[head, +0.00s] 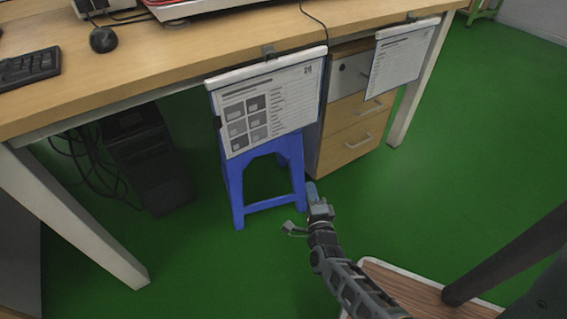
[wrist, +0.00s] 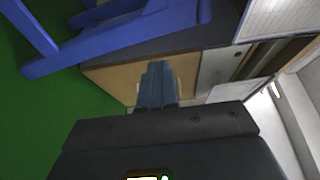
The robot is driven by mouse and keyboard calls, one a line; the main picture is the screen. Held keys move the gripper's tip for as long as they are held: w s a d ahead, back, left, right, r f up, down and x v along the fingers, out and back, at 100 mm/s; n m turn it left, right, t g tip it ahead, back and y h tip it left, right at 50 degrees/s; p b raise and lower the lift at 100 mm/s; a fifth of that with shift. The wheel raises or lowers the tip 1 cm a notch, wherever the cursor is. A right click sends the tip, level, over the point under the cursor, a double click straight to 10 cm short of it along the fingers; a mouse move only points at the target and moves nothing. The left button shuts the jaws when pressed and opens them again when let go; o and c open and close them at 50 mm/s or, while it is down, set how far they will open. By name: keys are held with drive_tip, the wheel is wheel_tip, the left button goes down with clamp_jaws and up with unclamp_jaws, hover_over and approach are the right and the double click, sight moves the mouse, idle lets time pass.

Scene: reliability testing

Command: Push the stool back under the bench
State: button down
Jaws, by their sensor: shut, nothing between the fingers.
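The blue stool (head: 270,203) stands upright on the green floor at the front of the wooden bench (head: 180,60). A hanging sheet (head: 265,105) hides its seat, so I cannot tell how far it is under the bench top. My gripper (head: 311,188) is shut and empty, low down just right of the stool's front right leg. I cannot tell whether they touch. In the wrist view the shut fingers (wrist: 157,75) point toward the drawer cabinet, with the blue stool (wrist: 120,38) at the upper left.
A drawer cabinet (head: 350,132) stands under the bench, right of the stool. A black computer tower (head: 150,165) and loose cables are to the left. Bench legs (head: 80,225) stand at both sides. A wood-topped surface (head: 410,290) is at the lower right. Green floor in front is clear.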

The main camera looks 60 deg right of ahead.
drive_tip(key=b, duration=0.3)
approach(293, 153)
drive_tip(key=d, duration=0.4)
drive_tip(key=w, duration=0.1)
drive_tip(key=w+d, duration=0.1)
drive_tip(key=shift+w+d, duration=0.1)
drive_tip(key=shift+w, duration=0.7)
